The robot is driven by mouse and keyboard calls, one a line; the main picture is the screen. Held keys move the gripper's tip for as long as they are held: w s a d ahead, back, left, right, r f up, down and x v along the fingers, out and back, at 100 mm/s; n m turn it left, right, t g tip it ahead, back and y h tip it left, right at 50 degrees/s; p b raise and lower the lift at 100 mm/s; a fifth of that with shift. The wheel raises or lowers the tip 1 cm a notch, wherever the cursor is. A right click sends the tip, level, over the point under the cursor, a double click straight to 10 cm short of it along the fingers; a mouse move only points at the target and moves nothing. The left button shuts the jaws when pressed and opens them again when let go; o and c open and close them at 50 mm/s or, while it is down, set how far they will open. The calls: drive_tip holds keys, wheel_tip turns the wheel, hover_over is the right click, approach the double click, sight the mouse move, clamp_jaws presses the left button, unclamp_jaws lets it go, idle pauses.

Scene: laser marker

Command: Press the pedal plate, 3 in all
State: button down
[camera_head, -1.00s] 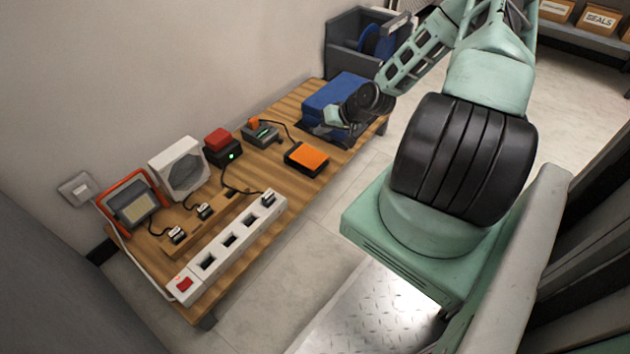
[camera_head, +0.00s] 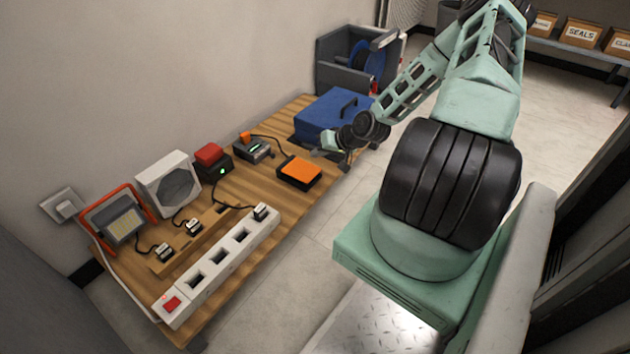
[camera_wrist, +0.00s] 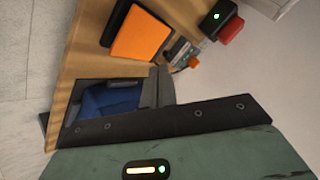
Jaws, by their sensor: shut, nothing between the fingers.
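The pedal plate (camera_head: 299,172) is an orange slab on a black base, lying on the wooden table and joined by a black cable to a small grey device. It also shows in the wrist view (camera_wrist: 140,36), just beyond the fingers. My gripper (camera_head: 322,150) is to the right of and behind the plate in the head view, in front of the blue case. In the wrist view the fingers (camera_wrist: 157,78) are together and empty, apart from the plate. I cannot tell their exact height above the table.
The blue case (camera_head: 328,113) stands behind my gripper. The grey device (camera_head: 254,149) and a black box with a red top (camera_head: 212,161) stand left of the plate. A white power strip (camera_head: 219,265) lies along the front edge. Table around the plate's front is clear.

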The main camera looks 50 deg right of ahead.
drive_tip(key=b, duration=0.4)
hover_over(313, 176)
drive_tip(key=s, duration=0.2)
wheel_tip(313, 176, down, 4)
drive_tip(key=shift+w+d+f, duration=0.1)
drive_tip(key=shift+d+f, duration=0.05)
drive_tip(key=shift+f, duration=0.45)
drive_tip(key=shift+w+d+f, duration=0.1)
drive_tip(key=shift+f, duration=0.5)
drive_tip(key=shift+s+f, duration=0.1)
drive_tip(key=shift+f, duration=0.05)
idle(0.4)
drive_tip(key=shift+f, duration=0.25)
drive_tip(key=shift+f+b, duration=0.45)
drive_tip(key=shift+f, duration=0.45)
idle(1.1)
drive_tip(key=shift+r, duration=0.1)
idle(0.4)
drive_tip(key=shift+r+p, duration=1.3)
